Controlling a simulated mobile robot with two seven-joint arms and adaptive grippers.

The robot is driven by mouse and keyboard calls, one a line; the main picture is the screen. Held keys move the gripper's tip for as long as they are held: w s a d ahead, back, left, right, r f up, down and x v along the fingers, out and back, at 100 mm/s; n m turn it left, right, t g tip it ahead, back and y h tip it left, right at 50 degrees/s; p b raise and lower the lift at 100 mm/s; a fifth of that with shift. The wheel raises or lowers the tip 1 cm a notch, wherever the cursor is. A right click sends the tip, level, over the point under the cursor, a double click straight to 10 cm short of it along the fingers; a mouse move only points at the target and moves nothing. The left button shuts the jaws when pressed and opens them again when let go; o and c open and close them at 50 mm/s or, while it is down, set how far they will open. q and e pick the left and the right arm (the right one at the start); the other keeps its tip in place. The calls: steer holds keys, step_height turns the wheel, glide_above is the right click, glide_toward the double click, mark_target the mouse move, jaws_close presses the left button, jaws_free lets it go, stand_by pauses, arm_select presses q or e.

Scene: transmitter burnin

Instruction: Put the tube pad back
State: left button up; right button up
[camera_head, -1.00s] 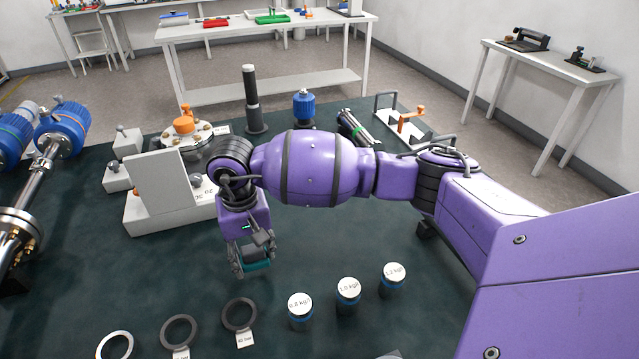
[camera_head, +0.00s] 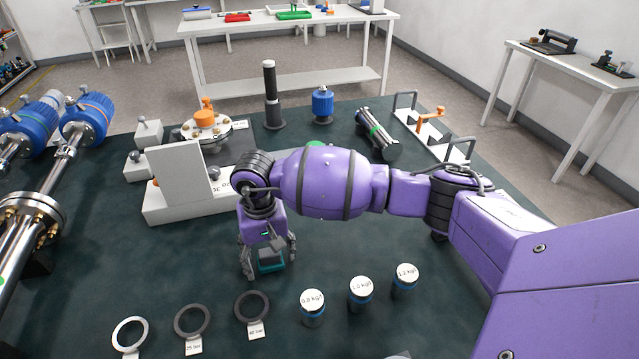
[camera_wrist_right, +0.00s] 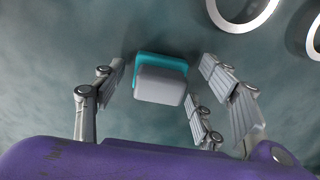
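A small pad with a teal base and a grey top, which I take to be the tube pad (camera_head: 271,263), is on the dark green mat between my right fingers. In the right wrist view the same pad (camera_wrist_right: 160,82) sits between the spread fingers, with gaps on both sides. My right gripper (camera_head: 268,268) points down and is open around the pad. It also shows in the right wrist view (camera_wrist_right: 170,90). My left gripper is not in view.
Several labelled weights (camera_head: 361,294) stand front right of the gripper. Flat rings (camera_head: 251,308) lie in front of it. A white block fixture (camera_head: 180,178) stands behind it to the left. A long tube assembly (camera_head: 60,175) runs along the left. Bare mat lies left of the gripper.

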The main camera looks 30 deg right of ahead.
mark_target(268, 252)
steer(key=shift+w+r, duration=0.1)
steer(key=shift+r, duration=0.05)
step_height(268, 252, up, 12)
steer(key=shift+b, duration=0.3)
stand_by(0.7)
